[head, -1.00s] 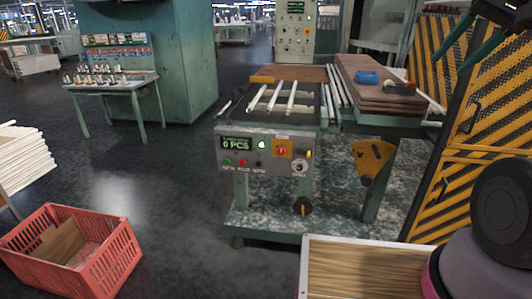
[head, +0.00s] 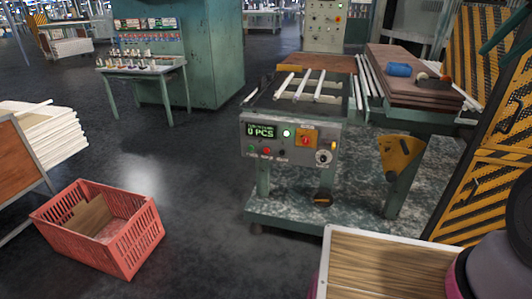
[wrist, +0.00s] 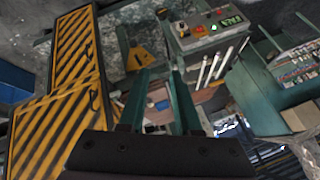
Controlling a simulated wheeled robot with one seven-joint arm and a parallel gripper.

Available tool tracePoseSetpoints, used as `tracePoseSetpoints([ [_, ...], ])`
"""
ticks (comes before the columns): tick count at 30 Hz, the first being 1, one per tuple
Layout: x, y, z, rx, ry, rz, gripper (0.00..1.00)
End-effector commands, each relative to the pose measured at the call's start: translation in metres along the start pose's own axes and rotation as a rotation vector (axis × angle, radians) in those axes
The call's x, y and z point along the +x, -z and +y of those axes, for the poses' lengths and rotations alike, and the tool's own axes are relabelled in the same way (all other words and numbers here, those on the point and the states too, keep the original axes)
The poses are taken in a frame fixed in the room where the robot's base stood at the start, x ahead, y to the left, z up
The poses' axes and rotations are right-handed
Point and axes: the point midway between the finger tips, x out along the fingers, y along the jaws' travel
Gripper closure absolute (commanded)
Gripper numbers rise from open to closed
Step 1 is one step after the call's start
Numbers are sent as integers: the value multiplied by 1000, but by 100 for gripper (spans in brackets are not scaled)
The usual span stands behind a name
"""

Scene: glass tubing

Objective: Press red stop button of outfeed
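The outfeed's grey control panel (head: 290,163) faces me at the front of a green roller stand in the head view. A small red button (head: 266,150) sits low on it, between a green and a black button. A red switch (head: 305,140) sits on a yellow-orange plate to its right. The display reads 0 PCS. In the wrist view the panel (wrist: 212,36) appears turned round, near the top. My gripper (wrist: 160,76) is open and empty, its two green fingers apart, and the panel lies beyond them.
A red crate (head: 140,250) stands on the floor at left. A box with a wood-grain top (head: 385,268) is close in front. A yellow-black striped guard (head: 490,170) stands at right. White tubes (head: 318,85) lie on the stand.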

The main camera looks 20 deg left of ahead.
Motion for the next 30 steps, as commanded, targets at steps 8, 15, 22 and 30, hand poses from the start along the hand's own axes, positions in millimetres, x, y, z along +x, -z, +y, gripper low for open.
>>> tracePoseSetpoints([
  [8, 0, 0, 0, 0, 0, 0, 100],
  [15, 0, 0, 0, 0, 0, 0, 100],
  [22, 0, 0, 0, 0, 0, 0, 100],
  [30, 0, 0, 0, 0, 0, 0, 100],
])
